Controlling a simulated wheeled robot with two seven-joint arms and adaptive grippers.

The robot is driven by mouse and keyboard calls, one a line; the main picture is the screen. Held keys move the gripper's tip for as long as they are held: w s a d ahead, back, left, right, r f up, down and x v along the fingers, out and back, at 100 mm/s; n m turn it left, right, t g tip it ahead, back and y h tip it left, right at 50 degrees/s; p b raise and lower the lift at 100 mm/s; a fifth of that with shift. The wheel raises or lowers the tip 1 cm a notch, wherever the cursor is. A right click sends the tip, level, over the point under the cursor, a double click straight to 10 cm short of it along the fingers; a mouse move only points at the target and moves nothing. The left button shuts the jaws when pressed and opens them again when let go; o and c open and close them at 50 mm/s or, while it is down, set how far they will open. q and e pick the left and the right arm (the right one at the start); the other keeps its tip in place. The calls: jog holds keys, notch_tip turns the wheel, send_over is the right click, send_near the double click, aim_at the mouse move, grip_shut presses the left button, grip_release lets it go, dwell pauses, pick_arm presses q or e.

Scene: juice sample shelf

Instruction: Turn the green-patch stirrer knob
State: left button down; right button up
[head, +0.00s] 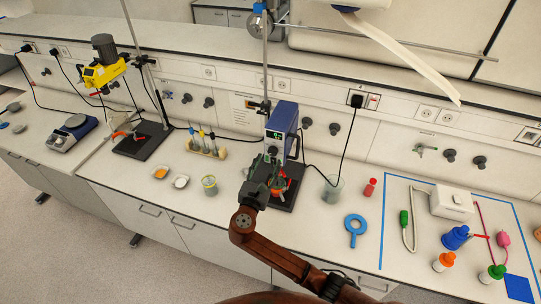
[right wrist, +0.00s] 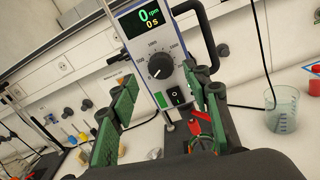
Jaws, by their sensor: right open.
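The blue-sided stirrer (head: 283,128) stands on a dark base at the middle of the bench. Its front panel faces me in the right wrist view, with a round dark knob (right wrist: 160,66), a display reading 0 rpm, a black switch (right wrist: 176,96) and a green patch (right wrist: 157,98). My right gripper (head: 270,168) is in front of this stirrer, with its green-lined fingers (right wrist: 158,78) spread open. In the right wrist view the knob appears between the fingertips, with nothing held. In the head view my gripper hides the lower front of the stirrer. My left gripper is not in view.
A yellow stirrer (head: 104,72) stands on another stand to the left. A glass beaker (head: 332,188), red bottle (head: 370,187) and blue ring tool (head: 355,228) are to the right. A red clamp handle (right wrist: 199,125) is below the panel. Cables hang nearby.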

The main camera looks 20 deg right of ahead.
aim_at(272, 154)
jog(key=shift+p+x, duration=0.35)
jog(key=shift+x, duration=1.6)
jog(key=shift+c, duration=0.4)
jog(key=c, duration=1.1)
